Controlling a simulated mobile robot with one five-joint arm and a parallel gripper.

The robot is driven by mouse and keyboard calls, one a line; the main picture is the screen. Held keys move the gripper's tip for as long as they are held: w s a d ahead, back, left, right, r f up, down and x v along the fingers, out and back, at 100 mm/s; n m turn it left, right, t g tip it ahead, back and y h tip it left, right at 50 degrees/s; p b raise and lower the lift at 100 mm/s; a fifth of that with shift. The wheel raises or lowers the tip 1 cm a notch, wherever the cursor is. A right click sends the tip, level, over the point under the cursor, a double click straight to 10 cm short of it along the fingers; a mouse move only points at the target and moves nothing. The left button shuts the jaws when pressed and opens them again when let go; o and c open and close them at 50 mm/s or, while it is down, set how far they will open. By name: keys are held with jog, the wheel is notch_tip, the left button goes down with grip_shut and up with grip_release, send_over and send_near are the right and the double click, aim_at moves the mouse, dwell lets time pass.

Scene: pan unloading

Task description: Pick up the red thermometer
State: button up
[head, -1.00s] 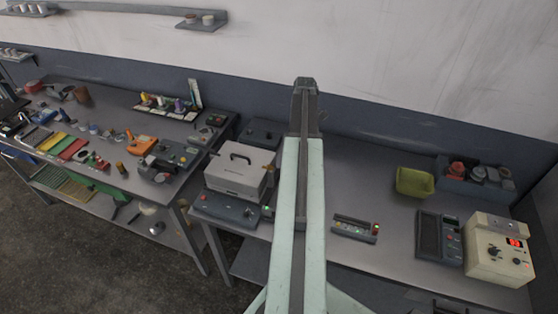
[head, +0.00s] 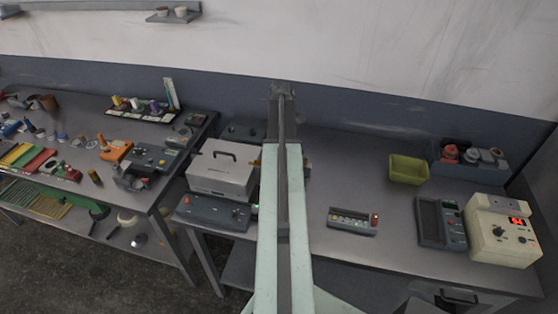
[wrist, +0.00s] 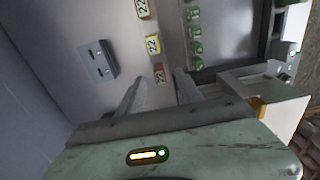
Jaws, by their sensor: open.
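A small red block-shaped piece (wrist: 159,73) with a pale display, seemingly the red thermometer, shows in the wrist view. It lies on a grey surface ahead of the gap between my fingers. Two similar yellow pieces, a nearer one (wrist: 152,44) and a farther one (wrist: 142,8), are in line beyond it. My gripper (wrist: 160,82) is open and empty, its two fingers on either side below the red piece. I cannot tell the gap in height. In the head view, my arm hides the gripper and I cannot make out the red thermometer.
In the wrist view, a row of several green pieces (wrist: 195,40) stands right of the fingers, and a grey plate (wrist: 97,62) lies left. In the head view, a pale case (head: 220,172) is left of my arm; a green bin (head: 408,170) is right.

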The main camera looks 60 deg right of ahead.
notch_tip(320, 180, down, 5)
jog(key=b, duration=0.4)
jog(key=shift+r, duration=0.2)
grip_shut()
jog(key=shift+r, duration=0.1)
notch_tip(320, 180, up, 10)
jog(key=p, duration=1)
